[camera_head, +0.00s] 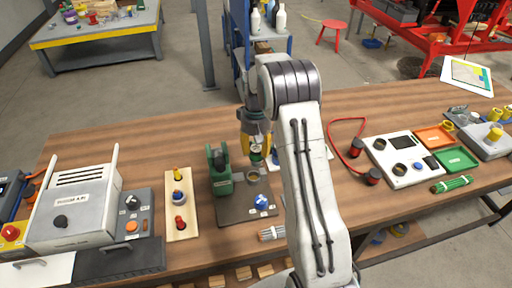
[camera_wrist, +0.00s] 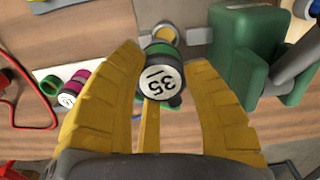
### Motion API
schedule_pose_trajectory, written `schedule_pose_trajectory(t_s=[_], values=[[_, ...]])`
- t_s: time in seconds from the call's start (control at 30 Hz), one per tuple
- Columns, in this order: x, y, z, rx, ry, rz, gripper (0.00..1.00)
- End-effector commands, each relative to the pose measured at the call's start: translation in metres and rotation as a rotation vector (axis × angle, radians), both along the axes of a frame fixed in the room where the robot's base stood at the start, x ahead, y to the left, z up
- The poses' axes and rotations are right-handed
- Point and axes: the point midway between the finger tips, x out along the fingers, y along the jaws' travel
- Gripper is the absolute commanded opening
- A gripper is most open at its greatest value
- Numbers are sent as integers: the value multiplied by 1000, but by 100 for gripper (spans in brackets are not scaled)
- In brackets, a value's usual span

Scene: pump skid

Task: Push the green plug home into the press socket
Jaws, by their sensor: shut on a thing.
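My gripper (camera_head: 257,150) hangs over the grey plate beside the green press. In the head view the plug (camera_head: 256,157) shows small and dark at the fingertips. The press socket (camera_head: 253,177) is a round tan ring on the plate, just below the plug. In the wrist view a tan ring (camera_wrist: 165,32) shows just beyond the plug. The exact gap between plug and socket is hard to tell.
The green press body (camera_head: 220,170) stands close left of the gripper, also at right in the wrist view (camera_wrist: 240,60). A blue knob (camera_head: 262,201) sits on the plate (camera_head: 235,209) in front. A wooden strip (camera_head: 181,211) with knobs lies left; a white panel (camera_head: 402,160) lies right.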

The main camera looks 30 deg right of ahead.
Motion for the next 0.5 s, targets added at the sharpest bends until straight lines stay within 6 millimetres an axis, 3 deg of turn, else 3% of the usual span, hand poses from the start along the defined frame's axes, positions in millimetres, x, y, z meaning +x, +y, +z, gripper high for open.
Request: schedule_pose_trajectory(t_s=[0.5], values=[[8, -2, -4, 3, 4, 100, 7]])
